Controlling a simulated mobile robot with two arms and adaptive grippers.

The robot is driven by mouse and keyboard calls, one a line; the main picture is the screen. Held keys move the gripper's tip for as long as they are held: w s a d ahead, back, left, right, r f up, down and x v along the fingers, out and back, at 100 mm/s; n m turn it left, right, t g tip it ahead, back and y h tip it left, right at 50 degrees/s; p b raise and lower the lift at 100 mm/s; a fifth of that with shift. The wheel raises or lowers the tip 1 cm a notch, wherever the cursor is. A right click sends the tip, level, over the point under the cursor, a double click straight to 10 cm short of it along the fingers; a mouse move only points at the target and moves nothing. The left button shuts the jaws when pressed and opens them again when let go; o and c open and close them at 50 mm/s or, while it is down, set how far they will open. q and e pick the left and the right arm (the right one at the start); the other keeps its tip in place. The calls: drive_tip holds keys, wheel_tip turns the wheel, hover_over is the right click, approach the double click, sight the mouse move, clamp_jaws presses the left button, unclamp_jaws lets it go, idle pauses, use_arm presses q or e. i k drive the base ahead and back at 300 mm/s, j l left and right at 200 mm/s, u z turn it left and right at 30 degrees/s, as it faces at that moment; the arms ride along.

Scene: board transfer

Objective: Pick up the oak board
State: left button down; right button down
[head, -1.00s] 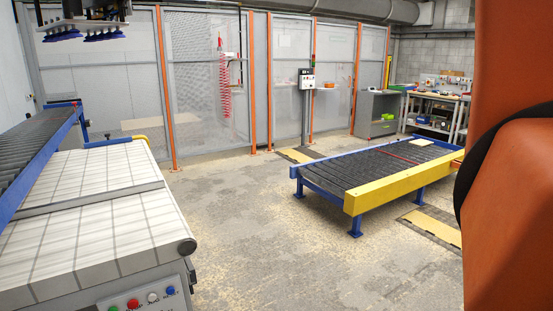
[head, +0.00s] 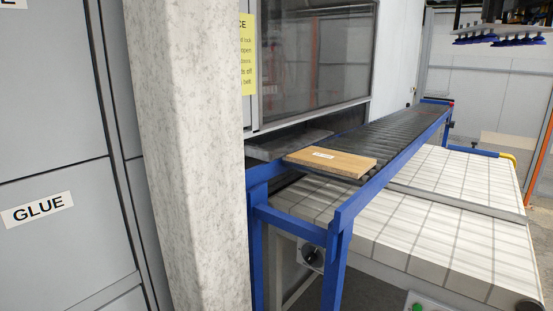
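The oak board (head: 335,161) is a flat light-brown plank with a small white label on top. It lies on the near end of the blue-framed roller conveyor (head: 342,218), close to the machine's window. Neither of my grippers shows in the head view, and nothing touches the board from above.
A pale concrete pillar (head: 190,150) stands left of the conveyor's near end, beside grey cabinets, one labelled GLUE (head: 38,208). A white gridded table (head: 440,235) runs along the conveyor's right side. Blue suction cups (head: 510,40) hang at the upper right.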

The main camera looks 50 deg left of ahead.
sight(351, 166)
drive_tip(key=u, duration=1.35)
